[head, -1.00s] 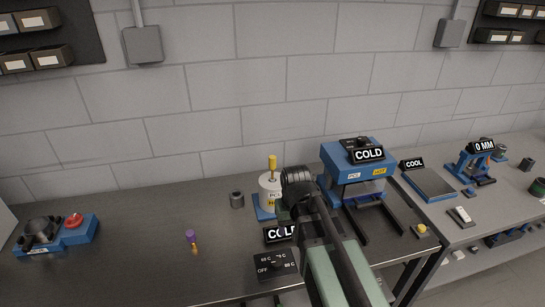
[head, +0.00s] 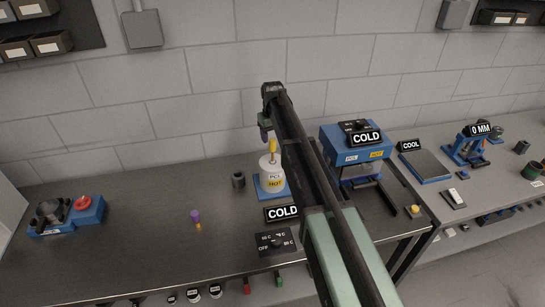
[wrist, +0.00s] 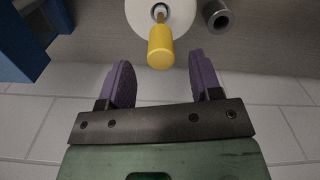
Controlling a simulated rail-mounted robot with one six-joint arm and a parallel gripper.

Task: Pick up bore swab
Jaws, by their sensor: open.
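My gripper (head: 265,133) hangs above the drum, close to the handle's top. In the wrist view my gripper (wrist: 160,72) has its purple fingers spread, with the handle ahead, centred between the fingertips. I see no contact.
The drum sits on a blue base (head: 264,196). A grey cup (head: 238,180) stands to its left, and a blue press marked COLD (head: 357,142) to its right. A control box (head: 275,243) is in front. A small purple-and-orange item (head: 196,218) stands left; bench around it is clear.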

